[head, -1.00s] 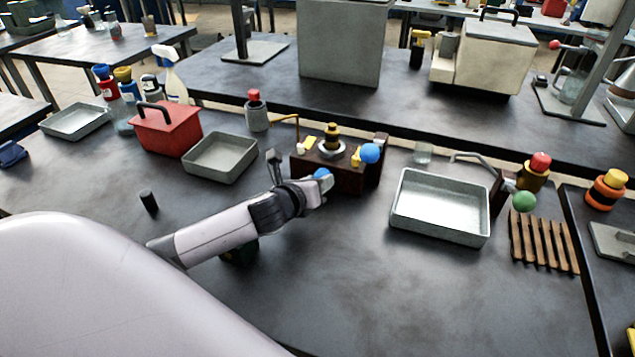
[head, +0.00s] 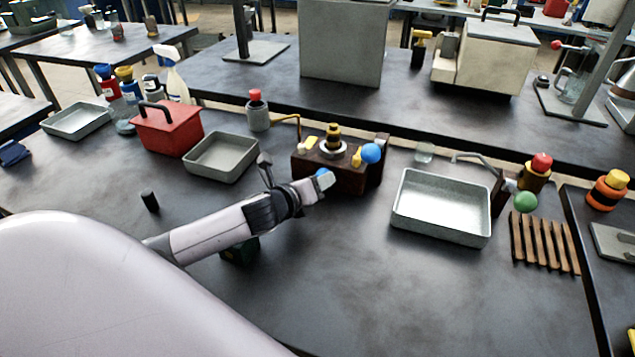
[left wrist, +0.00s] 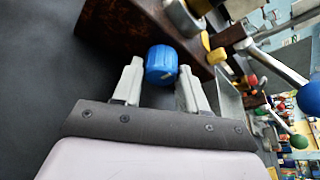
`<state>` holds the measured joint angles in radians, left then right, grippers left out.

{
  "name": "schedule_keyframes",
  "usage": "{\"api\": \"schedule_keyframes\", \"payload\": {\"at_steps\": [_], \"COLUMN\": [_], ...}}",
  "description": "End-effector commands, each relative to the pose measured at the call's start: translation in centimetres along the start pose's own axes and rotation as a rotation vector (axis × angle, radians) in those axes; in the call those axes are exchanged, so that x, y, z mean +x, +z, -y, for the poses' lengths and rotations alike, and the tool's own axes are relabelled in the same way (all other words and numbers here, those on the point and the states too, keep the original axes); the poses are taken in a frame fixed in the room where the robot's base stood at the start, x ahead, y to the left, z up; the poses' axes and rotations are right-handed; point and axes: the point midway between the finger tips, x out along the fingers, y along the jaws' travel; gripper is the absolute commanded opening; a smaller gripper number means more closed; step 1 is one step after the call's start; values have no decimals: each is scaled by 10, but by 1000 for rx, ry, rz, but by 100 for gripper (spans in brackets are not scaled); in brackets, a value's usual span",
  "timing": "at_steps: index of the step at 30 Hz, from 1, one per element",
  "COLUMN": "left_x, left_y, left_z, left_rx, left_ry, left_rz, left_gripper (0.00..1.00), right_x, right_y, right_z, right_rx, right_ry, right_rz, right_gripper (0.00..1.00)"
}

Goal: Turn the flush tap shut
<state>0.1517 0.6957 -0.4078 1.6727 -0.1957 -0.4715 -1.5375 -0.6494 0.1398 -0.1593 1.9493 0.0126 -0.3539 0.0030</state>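A dark wooden block (head: 330,174) with brass fittings stands at mid-table; no label shows which fitting is the flush tap. A small blue knob (head: 323,173) is low on its front, and a larger blue ball (head: 371,153) is at its right end. My left gripper (head: 328,181) is at the block's front. In the left wrist view, the ribbed blue knob (left wrist: 161,64) lies between the tips of my left gripper (left wrist: 160,75). The fingers are apart, one on each side, with narrow gaps visible. My right gripper is not in view.
An empty grey tray (head: 440,235) is right of the block, and another (head: 220,158) is left. A red box (head: 168,128) stands farther left. A small black cylinder (head: 149,201) and a dark green object (head: 240,251) are near my left arm.

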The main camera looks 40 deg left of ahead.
Motion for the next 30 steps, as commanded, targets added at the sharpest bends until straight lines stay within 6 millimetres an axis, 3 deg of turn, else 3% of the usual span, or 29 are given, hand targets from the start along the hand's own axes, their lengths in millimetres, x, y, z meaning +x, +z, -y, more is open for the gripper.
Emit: {"api": "schedule_keyframes", "payload": {"at_steps": [1, 2, 14, 19, 30], "left_x": [0, 0, -2, -10, -39], "left_y": [-1, -1, 6, 24, 95], "left_z": [0, 0, 4, 18, 71], "left_rx": [-1, -1, 3, 6, 5], "left_ry": [1, 1, -3, -5, -5], "left_rz": [-1, -1, 3, 3, 6], "left_gripper": [59, 65, 65, 65, 65], "right_x": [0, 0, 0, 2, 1], "right_y": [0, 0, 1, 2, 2], "right_z": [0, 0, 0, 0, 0], "right_rx": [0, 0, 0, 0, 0], "right_ry": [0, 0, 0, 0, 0], "right_rz": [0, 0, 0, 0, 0], "right_gripper": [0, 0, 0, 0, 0]}}
